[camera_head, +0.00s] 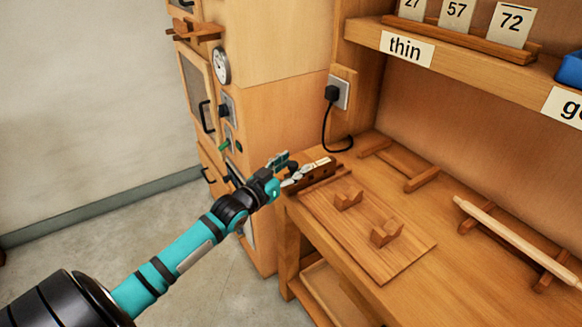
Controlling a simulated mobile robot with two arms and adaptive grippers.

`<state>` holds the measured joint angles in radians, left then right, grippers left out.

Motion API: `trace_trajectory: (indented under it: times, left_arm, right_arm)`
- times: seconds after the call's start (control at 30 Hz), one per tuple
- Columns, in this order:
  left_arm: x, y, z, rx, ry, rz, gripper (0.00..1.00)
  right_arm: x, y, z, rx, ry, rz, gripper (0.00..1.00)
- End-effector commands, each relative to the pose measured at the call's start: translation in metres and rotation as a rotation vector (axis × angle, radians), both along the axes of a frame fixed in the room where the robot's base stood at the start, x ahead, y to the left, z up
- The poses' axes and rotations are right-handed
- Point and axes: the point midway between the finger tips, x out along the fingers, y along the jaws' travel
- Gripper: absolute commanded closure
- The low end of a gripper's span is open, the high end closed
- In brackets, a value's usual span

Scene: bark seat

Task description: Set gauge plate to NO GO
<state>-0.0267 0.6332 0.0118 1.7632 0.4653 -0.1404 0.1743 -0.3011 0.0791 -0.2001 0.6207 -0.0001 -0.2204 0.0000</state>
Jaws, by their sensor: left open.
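My left gripper (283,173) reaches in from the lower left and is open at the left corner of the wooden bench (410,187). Its fingers are at the near end of a dark brown wooden block (322,173) with a small pale metallic piece (309,170) along it. This piece may be the gauge plate, but it is too small and partly covered to tell. I cannot read any NO GO marking, and I cannot tell whether the fingers touch the piece. My right gripper is not in view.
A wooden board with two blocks (386,233) lies right of the gripper. A pale rod (510,238) rests on brackets farther right. A black plug (332,93) trails a cable behind. A cabinet with a round dial (221,66) stands left. A shelf labelled "thin" (406,49) overhangs.

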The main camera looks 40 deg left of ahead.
Motion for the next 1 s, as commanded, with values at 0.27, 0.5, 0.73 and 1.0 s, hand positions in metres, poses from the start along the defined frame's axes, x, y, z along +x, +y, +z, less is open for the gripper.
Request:
trace_trajectory:
  times: [0.27, 0.5, 0.73, 1.0]
  left_arm:
    - [-0.016, 0.002, -0.001, 0.001, 0.002, 0.001, 0.49]
    - [-0.065, 0.006, -0.002, 0.000, 0.006, 0.001, 0.49]
    - [-0.104, 0.009, -0.002, 0.000, 0.005, 0.002, 0.49]
    - [-0.120, 0.010, 0.000, -0.001, 0.002, 0.002, 0.49]
  right_arm:
    - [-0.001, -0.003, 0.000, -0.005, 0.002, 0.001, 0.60]
    - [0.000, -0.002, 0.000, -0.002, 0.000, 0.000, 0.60]
    - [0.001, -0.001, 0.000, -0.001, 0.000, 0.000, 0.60]
    - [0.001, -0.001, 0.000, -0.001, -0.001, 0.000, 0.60]
